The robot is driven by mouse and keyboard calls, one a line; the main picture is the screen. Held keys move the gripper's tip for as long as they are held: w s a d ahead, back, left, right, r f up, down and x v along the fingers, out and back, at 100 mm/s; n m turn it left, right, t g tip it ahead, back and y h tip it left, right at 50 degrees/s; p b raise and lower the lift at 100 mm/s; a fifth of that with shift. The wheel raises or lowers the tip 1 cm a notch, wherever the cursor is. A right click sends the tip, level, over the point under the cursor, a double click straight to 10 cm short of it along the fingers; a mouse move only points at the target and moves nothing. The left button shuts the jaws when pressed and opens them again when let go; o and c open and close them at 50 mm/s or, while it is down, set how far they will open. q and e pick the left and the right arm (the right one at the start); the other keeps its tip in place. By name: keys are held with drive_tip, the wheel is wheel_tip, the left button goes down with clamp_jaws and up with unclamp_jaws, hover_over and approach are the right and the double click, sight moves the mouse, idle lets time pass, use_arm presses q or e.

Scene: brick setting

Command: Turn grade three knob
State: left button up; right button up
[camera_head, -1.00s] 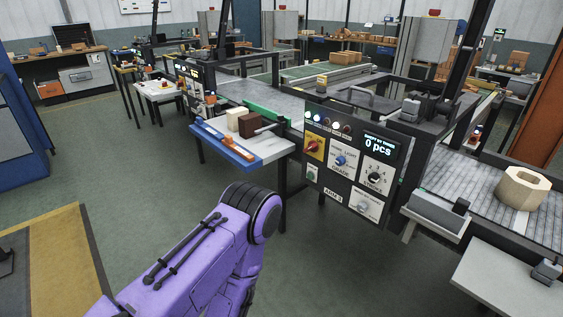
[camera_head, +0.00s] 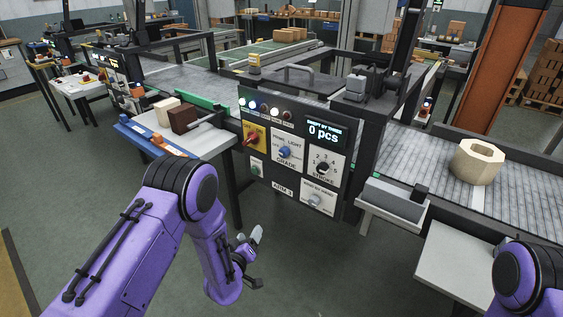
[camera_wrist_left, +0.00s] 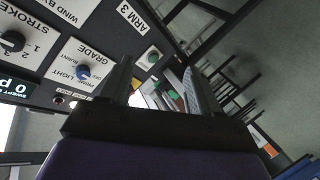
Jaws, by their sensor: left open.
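The dark control panel (camera_head: 272,183) stands in the middle of the head view, marked ARM 3. Its blue GRADE knob (camera_head: 285,152) sits on a white plate with PRIME and LIGHT marks; its exact setting is too small to read. My left gripper (camera_head: 256,258) is open and empty, low in front of the panel and apart from it. In the left wrist view the open fingers (camera_wrist_left: 162,82) show, with the blue knob (camera_wrist_left: 84,72) left of them and the panel upside down. My right gripper is hidden; only my right arm shows at lower right.
A yellow-plated red switch (camera_head: 252,137), a STROKE knob (camera_head: 322,167) and a lower grey knob (camera_head: 315,199) surround the GRADE knob. A side table (camera_head: 205,140) with blocks stands left. A grey box (camera_head: 394,199) juts out at right. The floor before the panel is clear.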

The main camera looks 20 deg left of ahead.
sight(282, 154)
use_arm(q)
drive_tip(key=w+d+r+t, duration=0.1)
drive_tip(key=w+r+t, duration=0.1)
drive_tip(key=w+r, duration=0.3)
drive_tip(key=w+d+r+t+h, duration=0.1)
drive_tip(key=w+r+t, duration=0.1)
drive_tip(key=w+r, duration=0.3)
drive_tip(key=w+d+r+t+h, duration=0.1)
drive_tip(key=w+d+r+t, duration=0.1)
drive_tip(key=w+r, duration=0.4)
drive_tip(key=shift+w+p, duration=0.4)
drive_tip(key=shift+w, duration=2.4)
use_arm(e)
drive_tip(key=shift+f, duration=0.1)
use_arm(q)
drive_tip(key=c, duration=1.1)
drive_tip(key=shift+o, duration=0.2)
use_arm(e)
drive_tip(key=shift+f, duration=0.15)
